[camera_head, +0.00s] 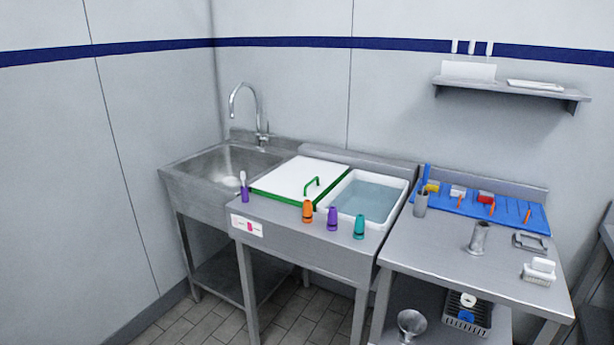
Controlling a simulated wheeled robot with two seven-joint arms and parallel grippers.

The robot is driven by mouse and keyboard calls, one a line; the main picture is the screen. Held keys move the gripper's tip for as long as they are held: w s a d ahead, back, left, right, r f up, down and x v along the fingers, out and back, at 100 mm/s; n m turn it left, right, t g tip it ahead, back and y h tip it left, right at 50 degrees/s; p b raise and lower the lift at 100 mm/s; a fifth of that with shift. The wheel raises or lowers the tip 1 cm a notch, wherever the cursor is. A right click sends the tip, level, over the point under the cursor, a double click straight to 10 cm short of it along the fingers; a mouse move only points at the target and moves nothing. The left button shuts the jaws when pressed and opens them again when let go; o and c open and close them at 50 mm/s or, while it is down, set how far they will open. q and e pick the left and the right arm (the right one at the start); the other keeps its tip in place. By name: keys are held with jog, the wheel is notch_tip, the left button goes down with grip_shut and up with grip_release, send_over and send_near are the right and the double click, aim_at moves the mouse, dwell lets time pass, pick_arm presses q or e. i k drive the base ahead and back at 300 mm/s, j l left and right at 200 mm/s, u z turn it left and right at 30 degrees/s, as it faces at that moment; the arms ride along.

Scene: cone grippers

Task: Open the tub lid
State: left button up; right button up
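The lid (292,174) is a flat white panel with a green edge and a green arched handle (312,184). It lies flat on the middle steel unit, to the left of a white-rimmed tub (403,190) of clear water. The water surface is uncovered. I cannot tell what is under the lid. Neither of my grippers shows in the head view.
Orange (307,211), purple (332,219) and teal (359,227) cone-like pieces stand along the unit's front edge. A sink with a tall faucet (258,110) is at left. The right table (440,238) holds a blue tray (509,210) with tools.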

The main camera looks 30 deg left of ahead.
aim_at(301, 178)
jog(key=i+j+u, duration=0.15)
jog(key=i+j, duration=0.6)
jog(key=i, duration=0.1)
